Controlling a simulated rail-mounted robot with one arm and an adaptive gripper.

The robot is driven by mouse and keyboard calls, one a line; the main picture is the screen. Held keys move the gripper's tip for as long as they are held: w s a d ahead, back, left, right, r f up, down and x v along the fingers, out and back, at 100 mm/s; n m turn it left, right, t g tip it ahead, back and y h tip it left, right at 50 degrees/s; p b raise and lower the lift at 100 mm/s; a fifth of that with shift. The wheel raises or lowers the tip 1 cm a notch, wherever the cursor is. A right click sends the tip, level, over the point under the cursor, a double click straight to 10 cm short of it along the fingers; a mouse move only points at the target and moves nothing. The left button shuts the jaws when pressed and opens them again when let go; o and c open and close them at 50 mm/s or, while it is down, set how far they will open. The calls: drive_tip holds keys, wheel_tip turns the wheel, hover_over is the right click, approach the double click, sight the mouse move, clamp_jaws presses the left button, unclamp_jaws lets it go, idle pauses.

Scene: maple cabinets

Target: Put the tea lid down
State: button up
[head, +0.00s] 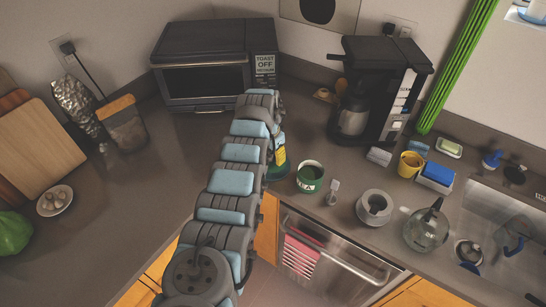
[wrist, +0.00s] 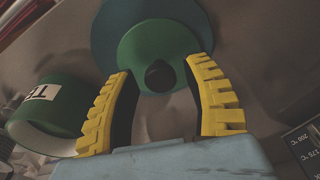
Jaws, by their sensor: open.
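The tea lid is a round green disc (wrist: 165,40) with a dark knob (wrist: 159,75) in the wrist view. A larger, darker teal round shape lies behind it; I cannot tell whether it is part of the lid. My gripper (wrist: 160,90) is open, its two yellow fingers on either side of the knob with gaps showing. In the head view my arm mostly hides the lid, and a green edge (head: 279,171) shows on the counter beside the yellow finger. The green tea canister (head: 310,177) stands open to the right; it also shows in the wrist view (wrist: 50,105).
A toaster oven (head: 207,75) stands behind my arm, and a coffee maker (head: 372,90) is at the back right. A small grey utensil (head: 333,190), a grey round container (head: 374,207) and a glass kettle (head: 426,230) stand right of the canister. The left counter has free room.

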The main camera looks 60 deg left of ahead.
sight(270, 163)
wheel_tip(270, 163, up, 11)
drive_tip(key=s+b, duration=0.1)
drive_tip(key=b, duration=0.1)
drive_tip(key=shift+s+d, duration=0.15)
drive_tip(key=shift+d, duration=0.05)
idle(0.6)
